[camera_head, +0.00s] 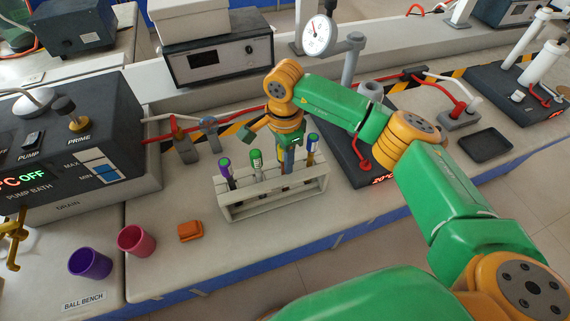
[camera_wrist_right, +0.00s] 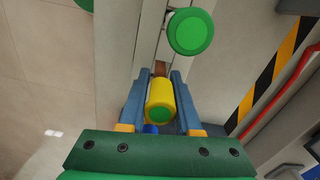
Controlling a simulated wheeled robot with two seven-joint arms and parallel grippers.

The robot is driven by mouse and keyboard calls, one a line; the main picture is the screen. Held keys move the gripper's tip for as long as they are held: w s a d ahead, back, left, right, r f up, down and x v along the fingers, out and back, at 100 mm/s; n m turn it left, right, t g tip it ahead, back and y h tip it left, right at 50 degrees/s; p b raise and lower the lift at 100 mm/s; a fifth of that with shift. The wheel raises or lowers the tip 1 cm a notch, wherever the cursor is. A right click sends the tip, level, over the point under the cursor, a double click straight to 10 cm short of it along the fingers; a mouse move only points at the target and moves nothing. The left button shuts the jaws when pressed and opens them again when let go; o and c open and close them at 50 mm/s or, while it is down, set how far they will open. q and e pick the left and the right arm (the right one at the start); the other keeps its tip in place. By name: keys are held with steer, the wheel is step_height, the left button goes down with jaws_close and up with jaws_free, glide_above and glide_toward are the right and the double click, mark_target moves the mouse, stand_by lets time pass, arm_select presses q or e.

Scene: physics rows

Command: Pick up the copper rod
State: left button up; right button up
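A pale rack (camera_head: 275,195) on the bench holds several upright rods with coloured caps: a purple-capped one (camera_head: 226,168), a green-capped one (camera_head: 257,160) and a blue-purple-capped one (camera_head: 311,145) at the right. My right gripper (camera_head: 288,160) points down into the rack between the green and the right-hand ones. In the right wrist view its blue fingers (camera_wrist_right: 161,90) stand on both sides of a yellow piece (camera_wrist_right: 160,92) with a green end. A small copper-brown part (camera_wrist_right: 160,68) shows beyond it, perhaps the copper rod. I cannot tell whether the fingers press on it.
A purple cup (camera_head: 90,262), a pink cup (camera_head: 136,240) and an orange block (camera_head: 190,231) stand left of the rack. The dark pump bath (camera_head: 75,140) is at the left. A dial gauge (camera_head: 318,36) stands behind. A dark plate (camera_head: 350,165) lies right of the rack.

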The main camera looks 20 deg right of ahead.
steer(key=shift+w+r, duration=0.1)
steer(key=shift+r, duration=0.05)
jaws_close()
step_height(320, 180, up, 9)
steer(key=shift+f+b, duration=0.15)
steer(key=shift+b, duration=1.1)
step_height(320, 180, up, 9)
steer(key=p, duration=0.2)
steer(key=shift+o, duration=1.7)
jaws_free()
jaws_close()
